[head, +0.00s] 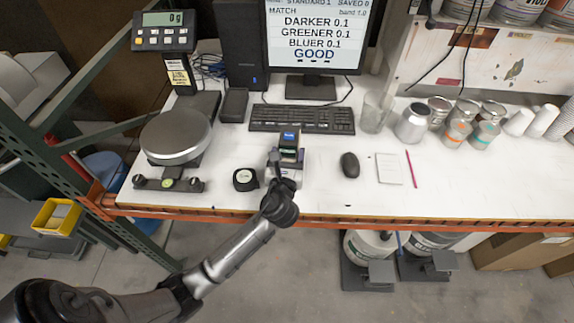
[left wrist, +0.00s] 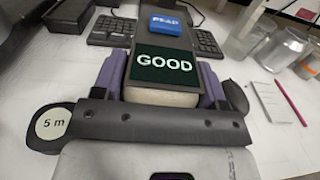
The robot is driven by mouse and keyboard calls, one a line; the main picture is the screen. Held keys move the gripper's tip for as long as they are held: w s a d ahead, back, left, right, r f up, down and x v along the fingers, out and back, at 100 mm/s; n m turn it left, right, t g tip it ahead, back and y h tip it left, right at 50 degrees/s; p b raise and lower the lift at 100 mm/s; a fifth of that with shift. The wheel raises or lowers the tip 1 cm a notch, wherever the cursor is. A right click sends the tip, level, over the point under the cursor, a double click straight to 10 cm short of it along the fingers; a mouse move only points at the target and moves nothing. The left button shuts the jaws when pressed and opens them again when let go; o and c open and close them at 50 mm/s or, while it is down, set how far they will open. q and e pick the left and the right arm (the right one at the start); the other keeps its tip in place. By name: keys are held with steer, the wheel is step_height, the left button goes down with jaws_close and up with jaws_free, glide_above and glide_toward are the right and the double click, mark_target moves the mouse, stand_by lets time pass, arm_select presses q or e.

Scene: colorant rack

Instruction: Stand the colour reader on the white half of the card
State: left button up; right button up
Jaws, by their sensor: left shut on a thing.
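The colour reader (head: 290,143) is a dark upright device with a blue button on top, near the front middle of the white bench. Its screen says GOOD in the left wrist view (left wrist: 166,66). My left gripper (head: 286,163) is shut on it, with a purple finger on each side in the left wrist view. I cannot tell whether the reader's foot touches the bench. No black-and-white card is clearly visible; the area under the reader is hidden by the gripper. My right gripper is not in view.
A tape measure (head: 245,180) lies just left of the gripper, and a round scale (head: 176,136) stands farther left. A keyboard (head: 302,119) is behind. A mouse (head: 350,165), notepad (head: 389,168) and pink pencil (head: 411,168) lie right. Cans and a glass (head: 374,112) stand back right.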

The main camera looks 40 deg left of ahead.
arm_select(q)
steer(key=shift+f+b, duration=0.75)
steer(key=shift+f, duration=1.25)
steer(key=o, duration=1.5)
steer(key=shift+f, duration=0.1)
